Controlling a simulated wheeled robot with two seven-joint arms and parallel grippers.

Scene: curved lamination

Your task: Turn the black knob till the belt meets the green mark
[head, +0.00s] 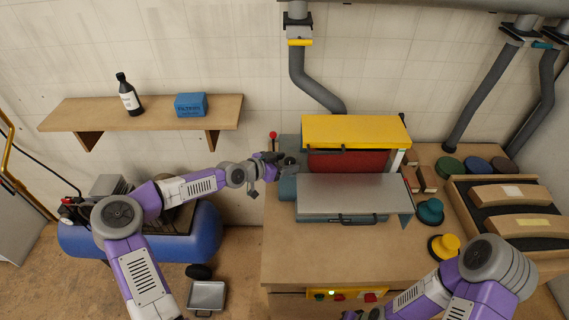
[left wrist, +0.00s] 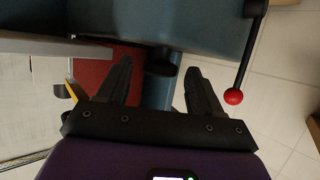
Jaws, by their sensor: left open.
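The sanding machine (head: 352,132) has a yellow top cover and a red belt (head: 347,160) behind a grey metal plate. The belt also shows as a red patch in the left wrist view (left wrist: 92,72). My left gripper (head: 281,163) is at the machine's left end, fingers pointing at it. In the left wrist view its fingers (left wrist: 157,72) are apart. A dark round knob (left wrist: 162,60) shows between and beyond the fingertips; I cannot tell whether they touch it. I cannot make out the green mark clearly. My right gripper (head: 362,314) is at the bottom edge, partly cut off.
A red-ball lever (head: 273,136) stands beside my left gripper; it shows in the left wrist view (left wrist: 233,96). Teal (head: 430,211) and yellow (head: 444,246) round pieces sit on the bench's right. A blue compressor tank (head: 200,236) is below my left arm. The bench front (head: 315,258) is clear.

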